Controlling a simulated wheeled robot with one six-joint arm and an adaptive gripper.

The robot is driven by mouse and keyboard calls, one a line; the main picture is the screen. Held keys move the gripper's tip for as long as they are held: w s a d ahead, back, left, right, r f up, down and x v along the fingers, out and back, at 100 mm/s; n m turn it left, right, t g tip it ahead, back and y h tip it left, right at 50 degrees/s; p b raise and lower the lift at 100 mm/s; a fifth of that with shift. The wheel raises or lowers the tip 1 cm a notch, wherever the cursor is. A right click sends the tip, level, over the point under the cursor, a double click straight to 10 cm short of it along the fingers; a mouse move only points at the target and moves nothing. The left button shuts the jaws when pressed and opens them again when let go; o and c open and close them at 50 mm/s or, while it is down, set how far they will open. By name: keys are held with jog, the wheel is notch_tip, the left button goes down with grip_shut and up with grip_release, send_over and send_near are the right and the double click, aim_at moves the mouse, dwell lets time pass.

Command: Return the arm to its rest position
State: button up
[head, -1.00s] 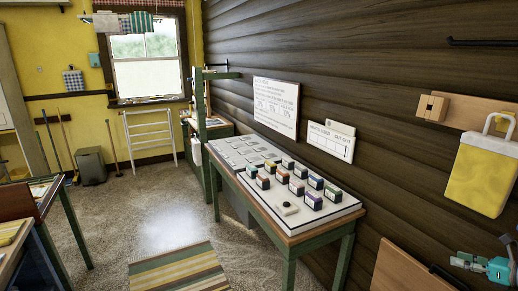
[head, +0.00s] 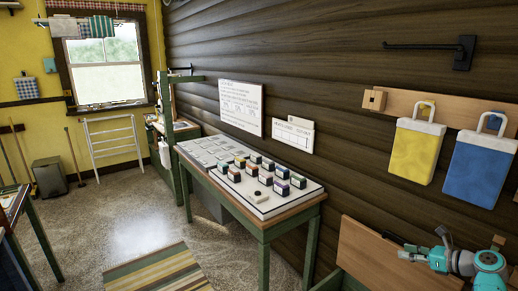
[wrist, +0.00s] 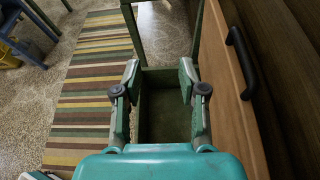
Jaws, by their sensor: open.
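My gripper shows in the wrist view (wrist: 160,85) with its two fingers spread apart and nothing between them. It points down over a dark green open space beside a wooden panel with a black handle. In the head view my teal arm (head: 465,262) is at the lower right, in front of a wooden board (head: 365,250). The fingertips are too small to make out clearly there.
A green-legged table (head: 262,226) with a white board of several small coloured boxes stands along the dark wall. Yellow (head: 415,152) and blue (head: 478,170) bags hang at right. A striped rug (head: 160,272) lies on open floor.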

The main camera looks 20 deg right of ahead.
jog(key=s+a+f+n+g+h, duration=0.1)
jog(key=a+f+n, duration=0.1)
jog(key=a+f, duration=0.75)
jog(key=s+a+f+n+h, duration=0.2)
jog(key=a+f+n, duration=0.1)
jog(key=a+f, duration=0.65)
jog(key=s+a+f+n+h, duration=0.1)
jog(key=s+a+f+n, duration=0.25)
jog(key=s+a, duration=0.3)
jog(key=s+a+f+n+h, duration=0.1)
jog(key=s+a+f+n, duration=0.1)
jog(key=s+a+f, duration=0.5)
jog(key=s+a+r+n+h, duration=0.1)
jog(key=s+a+r+n, duration=0.35)
jog(key=s, duration=0.35)
jog(key=s+a+r+n+h, duration=0.1)
jog(key=s+a+r+n, duration=0.2)
jog(key=s+a+n, duration=0.4)
jog(key=s+a+r+n+t+y, duration=0.1)
jog(key=s+a+r+n, duration=0.1)
jog(key=s+r+n, duration=0.3)
jog(key=s+a+r+n+t+y, duration=0.1)
jog(key=s+r+n, duration=0.4)
jog(key=s+r, duration=0.5)
notch_tip(320, 180, up, 5)
jog(key=shift+s+a+f+t, duration=0.15)
jog(key=shift+s+a+t, duration=0.2)
jog(key=shift+a+t, duration=0.35)
